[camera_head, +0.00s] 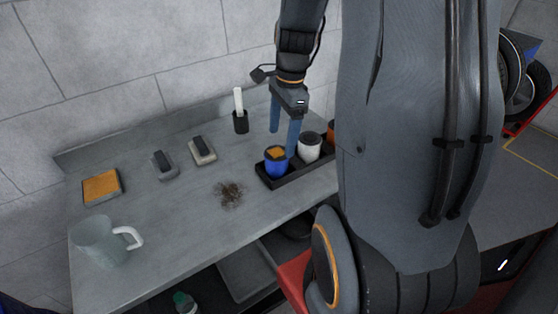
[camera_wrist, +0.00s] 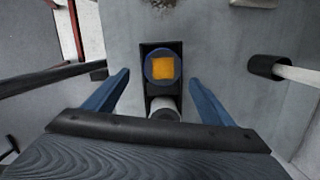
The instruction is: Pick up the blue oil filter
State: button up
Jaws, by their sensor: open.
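The blue oil filter (camera_head: 276,165) stands upright in the left end of a black tray (camera_head: 268,184) on the workbench, with an orange top patch. In the wrist view the filter (camera_wrist: 163,66) shows from above, its orange square facing the camera. My gripper (camera_head: 283,141) is open and empty, its two blue fingers pointing down above the tray, apart from the filter. In the wrist view my gripper's fingers (camera_wrist: 160,78) lie to either side of the tray's line, with the filter between and beyond them. A white filter (camera_head: 309,146) stands in the same tray, to the right of the blue one.
An orange item (camera_head: 332,132) is partly hidden behind my arm. A black cup with a white stick (camera_head: 240,120) stands behind the tray. Left are dark debris (camera_head: 229,194), two small blocks (camera_head: 202,151), an orange pad (camera_head: 101,187) and a clear mug (camera_head: 99,243).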

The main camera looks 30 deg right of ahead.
aim_at(276, 152)
jog(key=f, duration=0.1)
jog(key=a+f, duration=0.1)
jog(key=shift+w+f, duration=0.3)
jog(key=f+p, duration=0.1)
jog(key=f, duration=0.3)
jog(key=shift+a+f+p, duration=0.1)
jog(key=shift+a+p, duration=0.1)
jog(key=shift+p, duration=0.15)
jog(key=shift+w+a+f, duration=0.1)
jog(key=shift+w+f, duration=0.05)
jog(key=shift+f, duration=0.25)
jog(key=c, duration=1.3)
jog(key=shift+c, duration=0.3)
jog(key=shift+r, duration=0.15)
